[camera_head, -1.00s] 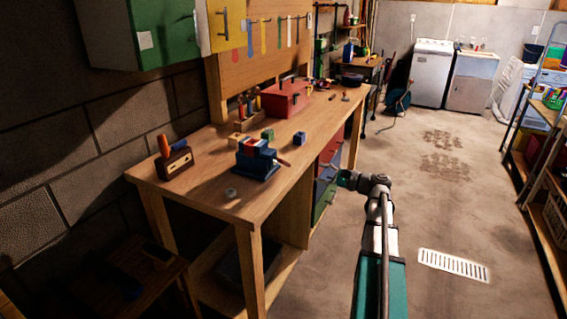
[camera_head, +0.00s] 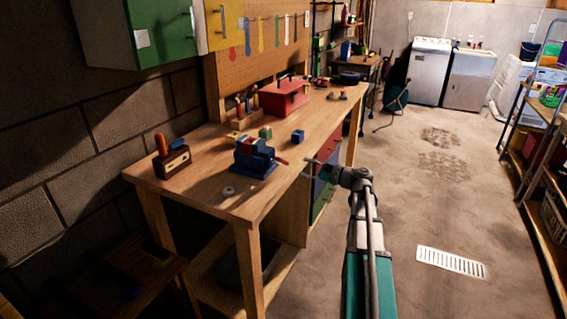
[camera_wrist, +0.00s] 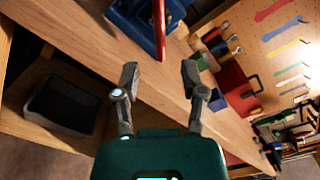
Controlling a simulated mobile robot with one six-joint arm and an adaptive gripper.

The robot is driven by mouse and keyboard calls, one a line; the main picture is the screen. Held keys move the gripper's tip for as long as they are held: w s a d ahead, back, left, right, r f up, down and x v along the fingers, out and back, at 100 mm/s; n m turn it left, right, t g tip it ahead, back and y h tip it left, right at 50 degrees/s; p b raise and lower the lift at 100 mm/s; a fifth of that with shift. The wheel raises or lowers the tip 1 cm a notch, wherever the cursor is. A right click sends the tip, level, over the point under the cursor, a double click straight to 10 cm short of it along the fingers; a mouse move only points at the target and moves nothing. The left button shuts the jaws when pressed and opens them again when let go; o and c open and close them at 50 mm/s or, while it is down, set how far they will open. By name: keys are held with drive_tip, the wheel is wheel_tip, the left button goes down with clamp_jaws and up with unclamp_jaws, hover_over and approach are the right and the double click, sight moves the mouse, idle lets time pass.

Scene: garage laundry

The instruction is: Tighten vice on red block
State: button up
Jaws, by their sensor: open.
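A blue vice (camera_head: 254,160) stands near the front edge of the wooden workbench (camera_head: 215,200). Its red handle (camera_head: 281,161) sticks out toward the right in the head view. In the wrist view the vice (camera_wrist: 140,22) is at the top, with the red handle (camera_wrist: 159,28) pointing down toward my gripper. A red piece shows at the top of the vice in the head view, but I cannot make out the block clearly. My gripper (camera_wrist: 160,72) is open and empty. It is apart from the handle, by the bench's front edge; its fingertips are small in the head view (camera_head: 308,168).
Green (camera_head: 265,133) and blue (camera_head: 298,136) blocks and a wooden tool holder (camera_head: 172,162) stand near the vice. A pale ring (camera_head: 229,191) lies in front. A red toolbox (camera_head: 284,97) is farther back. The floor right of the bench is free, with a drain grate (camera_head: 451,262).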

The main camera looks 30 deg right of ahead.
sight(286, 162)
drive_tip(key=shift+x, duration=4.4)
clamp_jaws()
